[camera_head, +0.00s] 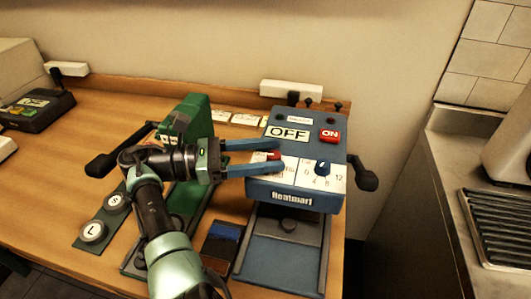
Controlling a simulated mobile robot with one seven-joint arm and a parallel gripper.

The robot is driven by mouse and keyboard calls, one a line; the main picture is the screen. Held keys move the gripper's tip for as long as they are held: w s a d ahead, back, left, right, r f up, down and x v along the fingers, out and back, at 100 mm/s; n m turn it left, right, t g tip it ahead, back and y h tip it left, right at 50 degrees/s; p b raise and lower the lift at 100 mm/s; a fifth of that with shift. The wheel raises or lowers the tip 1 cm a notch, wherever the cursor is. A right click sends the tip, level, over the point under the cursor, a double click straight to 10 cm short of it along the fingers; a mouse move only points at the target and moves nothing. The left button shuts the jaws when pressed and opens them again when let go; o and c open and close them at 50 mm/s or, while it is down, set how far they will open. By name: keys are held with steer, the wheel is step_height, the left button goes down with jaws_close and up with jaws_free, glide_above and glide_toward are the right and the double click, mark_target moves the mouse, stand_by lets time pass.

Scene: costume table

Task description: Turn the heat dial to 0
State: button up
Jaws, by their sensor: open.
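The blue heat press (266,186), labelled "Heatmarl", stands at the right of the table. Its display (287,132) reads OFF. The dark heat dial (323,167) sits on the right of its white front panel, with 0, 4, 8 and 12 around it. I cannot tell where its pointer stands. My gripper (283,156) is open, its two blue fingers reaching right over the panel, left of the dial and apart from it. A small red knob (274,154) shows between the fingers; I cannot tell if they touch it.
A red ON button (330,135) is at the press's upper right. A black handle (364,178) sticks out at its right. A green press (198,118) stands behind my gripper. S and L discs (93,232) lie at the left. The table ends just right of the blue press.

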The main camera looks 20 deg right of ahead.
step_height(320, 180, up, 10)
steer(key=p, duration=0.2)
steer(key=shift+f, duration=0.1)
stand_by(0.4)
